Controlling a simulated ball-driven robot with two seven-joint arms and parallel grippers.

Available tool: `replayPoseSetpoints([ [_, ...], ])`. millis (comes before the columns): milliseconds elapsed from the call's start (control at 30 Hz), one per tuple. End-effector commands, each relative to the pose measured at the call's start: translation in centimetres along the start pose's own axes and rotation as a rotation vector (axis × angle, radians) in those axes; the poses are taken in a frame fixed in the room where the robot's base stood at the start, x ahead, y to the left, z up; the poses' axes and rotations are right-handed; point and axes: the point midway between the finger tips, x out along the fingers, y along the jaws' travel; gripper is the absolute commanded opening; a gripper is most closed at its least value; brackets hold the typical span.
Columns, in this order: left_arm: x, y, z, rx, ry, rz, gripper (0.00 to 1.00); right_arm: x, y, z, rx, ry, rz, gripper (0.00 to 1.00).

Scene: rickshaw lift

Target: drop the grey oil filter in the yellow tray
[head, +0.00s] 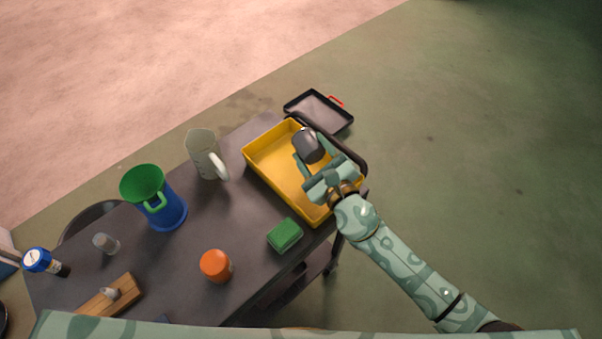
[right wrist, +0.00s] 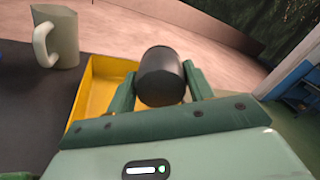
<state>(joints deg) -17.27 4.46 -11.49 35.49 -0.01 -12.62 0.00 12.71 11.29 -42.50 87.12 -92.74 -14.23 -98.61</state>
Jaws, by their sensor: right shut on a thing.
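The grey oil filter (head: 307,144) is a dark, rounded cylinder, held between the fingers of my right gripper (head: 308,158). The right wrist view shows the filter (right wrist: 161,77) between the two green fingers of the gripper (right wrist: 160,88). The yellow tray (head: 262,178) lies on the far right end of the dark table. In the head view the filter appears over the tray's far part. The tray's rim (right wrist: 84,97) also shows behind the gripper in the right wrist view. My left gripper is not in view.
A pale jug (head: 201,152) stands left of the tray. A blue and green pitcher (head: 165,208), a green block (head: 285,235) and an orange jar (head: 216,266) stand on the table (head: 250,215). A black rail runs round the table's right end. A dark shallow tray (head: 318,108) lies beyond.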

Motion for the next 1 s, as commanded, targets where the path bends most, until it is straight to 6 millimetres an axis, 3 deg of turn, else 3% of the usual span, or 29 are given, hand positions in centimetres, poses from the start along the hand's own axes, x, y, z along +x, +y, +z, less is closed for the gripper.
replayPoseSetpoints([
  [300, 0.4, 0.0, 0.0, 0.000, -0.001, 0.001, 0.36, 0.0, 0.1, -0.2, -0.001, -0.002, -0.003, 0.25],
  [333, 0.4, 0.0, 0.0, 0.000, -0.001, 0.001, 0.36, 0.0, 0.1, -0.2, -0.001, -0.002, -0.003, 0.61],
  [400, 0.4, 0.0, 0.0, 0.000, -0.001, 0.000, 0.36, 0.0, 0.1, -0.2, -0.001, -0.002, -0.003, 0.78],
  [767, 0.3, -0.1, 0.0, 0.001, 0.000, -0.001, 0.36, -0.6, 0.2, -0.4, -0.001, 0.001, -0.001, 0.78],
  [867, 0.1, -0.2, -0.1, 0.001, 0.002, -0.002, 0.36, -2.1, 0.2, -0.4, -0.003, 0.001, 0.000, 0.78],
  [1000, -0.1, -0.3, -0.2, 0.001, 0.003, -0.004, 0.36, -5.6, 0.2, -0.4, -0.003, 0.001, 0.001, 0.78],
])
